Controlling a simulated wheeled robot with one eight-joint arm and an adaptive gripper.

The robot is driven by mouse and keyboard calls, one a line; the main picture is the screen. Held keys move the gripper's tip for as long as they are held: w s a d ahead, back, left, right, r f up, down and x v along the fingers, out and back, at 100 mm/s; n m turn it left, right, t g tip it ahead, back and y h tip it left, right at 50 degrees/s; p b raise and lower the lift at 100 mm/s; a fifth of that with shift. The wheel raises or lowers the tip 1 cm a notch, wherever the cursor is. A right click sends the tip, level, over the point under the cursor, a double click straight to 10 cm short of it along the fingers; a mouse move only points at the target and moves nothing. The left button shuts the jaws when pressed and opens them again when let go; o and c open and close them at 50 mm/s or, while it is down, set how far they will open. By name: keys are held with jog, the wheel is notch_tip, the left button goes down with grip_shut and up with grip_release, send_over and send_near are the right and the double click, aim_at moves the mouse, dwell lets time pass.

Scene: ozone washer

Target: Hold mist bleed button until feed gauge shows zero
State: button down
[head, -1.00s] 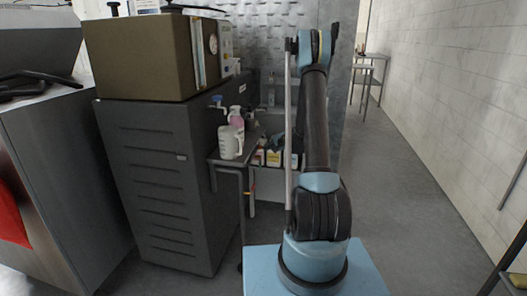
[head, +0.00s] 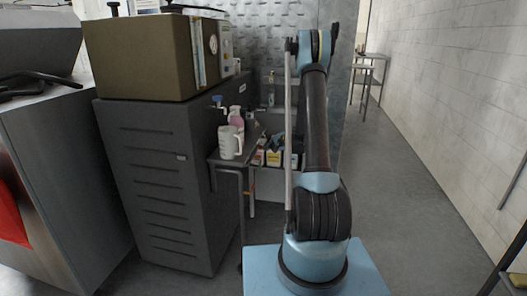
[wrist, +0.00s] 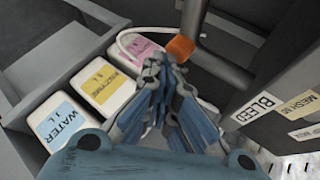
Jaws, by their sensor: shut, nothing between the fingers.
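My gripper (wrist: 165,78) is in the wrist view with its blue fingers together and nothing between them. A white label reading BLEED (wrist: 254,108) is on the dark panel to the right of the fingers. No button is clearly seen beside this label. An orange piece (wrist: 180,49) on a grey tube lies just beyond the fingertips; I cannot tell whether they touch. In the head view a small round dial (head: 213,44) is on the side of the brown box; its reading is too small to tell, and I cannot tell whether it is the feed gauge.
Labelled white containers, including a blue-labelled water one (wrist: 62,122) and a yellow-labelled one (wrist: 108,88), stand left of my fingers. A dark cabinet (head: 155,190) carries the brown box (head: 140,58). A white jug (head: 229,143) stands on a side shelf.

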jog(key=shift+d, duration=0.1)
dwell(0.4)
jog(key=shift+s+d, duration=0.25)
jog(key=shift+d, duration=0.5)
jog(key=shift+d, duration=0.1)
jog(key=d, duration=0.1)
jog(key=s+d, duration=0.1)
jog(key=d, duration=0.2)
jog(key=shift+s+d, duration=0.3)
